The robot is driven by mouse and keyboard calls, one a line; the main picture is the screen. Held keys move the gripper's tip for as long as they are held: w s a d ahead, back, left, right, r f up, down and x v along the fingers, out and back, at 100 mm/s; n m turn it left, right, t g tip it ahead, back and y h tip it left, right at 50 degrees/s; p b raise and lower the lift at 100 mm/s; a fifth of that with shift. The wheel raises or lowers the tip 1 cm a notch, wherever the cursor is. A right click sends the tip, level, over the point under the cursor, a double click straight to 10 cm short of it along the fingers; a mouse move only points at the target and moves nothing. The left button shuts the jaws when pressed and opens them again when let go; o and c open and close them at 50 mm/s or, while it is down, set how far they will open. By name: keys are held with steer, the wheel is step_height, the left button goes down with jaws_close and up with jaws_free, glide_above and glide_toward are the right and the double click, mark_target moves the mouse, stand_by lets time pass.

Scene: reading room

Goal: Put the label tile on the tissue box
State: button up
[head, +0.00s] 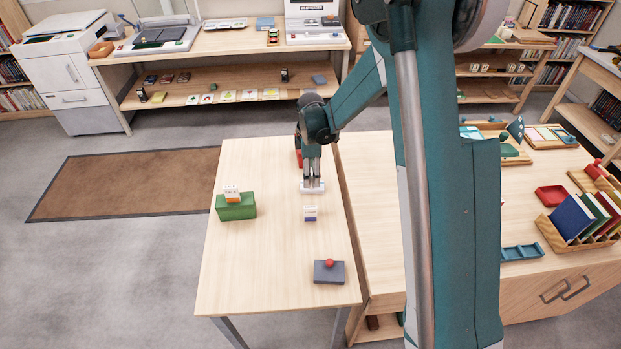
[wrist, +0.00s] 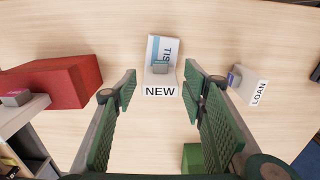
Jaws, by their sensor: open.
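In the wrist view, a white label tile reading NEW (wrist: 160,91), with a small grey-teal block, overlaps the near end of the white and blue tissue box (wrist: 153,48). I cannot tell for sure whether it rests on the box or stands against it. My gripper (wrist: 160,100) is open, with a green padded finger on either side below the tile in the picture and a gap between them. In the head view my gripper (head: 312,181) points down over a low white object; the tile is not distinct there. A second tile reading LOAN (wrist: 255,91) stands to the right.
A red box (wrist: 62,82) is at left in the wrist view. In the head view, a green box (head: 236,211) bears a white and orange piece. A dark box with a red ball (head: 328,272) sits near the table's front edge. The table's (head: 250,270) front left is clear.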

step_height(320, 180, up, 10)
steer(key=shift+f+p, duration=0.25)
steer(key=shift+p, duration=0.05)
stand_by(0.3)
steer(key=shift+r, duration=0.1)
stand_by(0.5)
steer(key=shift+s+d+r, duration=0.1)
steer(key=shift+s+r, duration=0.1)
steer(key=shift+r, duration=0.05)
steer(key=s+d+r+m+t, duration=0.2)
steer(key=s+d+r+m, duration=0.2)
steer(key=s+r, duration=0.45)
steer(key=s+d+r+m+t, duration=0.1)
steer(key=s+d+r+m, duration=0.4)
steer(key=s+r, duration=0.35)
steer(key=s+d+r+m+t, duration=0.1)
steer(key=s+m, duration=0.3)
steer(key=s, duration=0.6)
steer(key=s+d+r+m+t, duration=0.1)
steer(key=s+d+m+t, duration=0.2)
steer(key=s, duration=0.6)
steer(key=shift+s+d+r+m, duration=0.15)
steer(key=shift+s+d+m, duration=0.25)
steer(key=shift+d+m, duration=0.45)
